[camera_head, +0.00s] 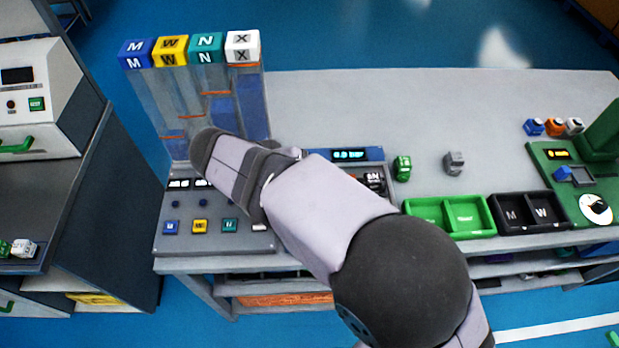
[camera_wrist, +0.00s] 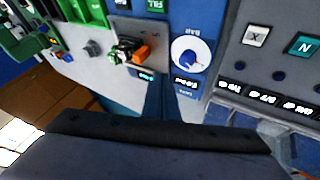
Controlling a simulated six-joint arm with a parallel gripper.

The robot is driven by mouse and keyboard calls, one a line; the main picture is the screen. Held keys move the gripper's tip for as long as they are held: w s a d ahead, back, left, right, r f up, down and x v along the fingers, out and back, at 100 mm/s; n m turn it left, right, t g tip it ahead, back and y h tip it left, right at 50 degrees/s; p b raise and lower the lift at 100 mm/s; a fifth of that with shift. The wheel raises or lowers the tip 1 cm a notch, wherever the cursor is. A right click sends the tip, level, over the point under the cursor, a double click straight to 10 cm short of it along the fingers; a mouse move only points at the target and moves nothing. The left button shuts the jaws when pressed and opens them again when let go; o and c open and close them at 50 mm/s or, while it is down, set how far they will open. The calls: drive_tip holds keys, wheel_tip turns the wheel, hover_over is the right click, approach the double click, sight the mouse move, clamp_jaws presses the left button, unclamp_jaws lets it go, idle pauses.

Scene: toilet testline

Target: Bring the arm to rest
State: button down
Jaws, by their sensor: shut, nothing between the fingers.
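My arm reaches from the lower right up to the left over the bench in the head view, its dark rounded end in front of the clear dispenser columns (camera_head: 190,105). My gripper is not clearly visible there. In the wrist view my gripper (camera_wrist: 159,88) shows as narrow dark fingers at the centre, close together with nothing held. A broad dark part of mine fills the bottom of that view. Below the fingers' tips lie a blue panel with a white dial (camera_wrist: 191,55) and a grey unit with an orange part (camera_wrist: 140,54).
The grey bench (camera_head: 400,100) is mostly clear at the back. Green trays (camera_head: 450,216), black trays (camera_head: 528,212) and a green machine (camera_head: 592,165) stand right. A separate console (camera_head: 40,90) stands left.

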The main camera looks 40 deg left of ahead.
drive_tip(key=shift+s+r, duration=0.2)
drive_tip(key=shift+r, duration=0.05)
idle(0.3)
drive_tip(key=w+d+f+m+g+h, duration=0.15)
drive_tip(key=w+d, duration=0.25)
drive_tip(key=d, duration=0.4)
drive_tip(key=w+d+m+g+p, duration=0.15)
drive_tip(key=w+d, duration=0.25)
drive_tip(key=d, duration=0.4)
drive_tip(key=w+d+f+g+h, duration=0.1)
drive_tip(key=w+d+g, duration=0.15)
drive_tip(key=d, duration=0.65)
drive_tip(key=s+d+f+m+g+y, duration=0.1)
drive_tip(key=s+d, duration=0.3)
drive_tip(key=d, duration=0.6)
drive_tip(key=s+d+f+m+g+y, duration=0.1)
drive_tip(key=s+d+m+y, duration=0.1)
drive_tip(key=d, duration=0.8)
drive_tip(key=shift+s+d+f+m+p, duration=0.3)
drive_tip(key=shift+s+m+p, duration=0.1)
drive_tip(key=shift+s+m, duration=0.6)
drive_tip(key=shift+a, duration=0.1)
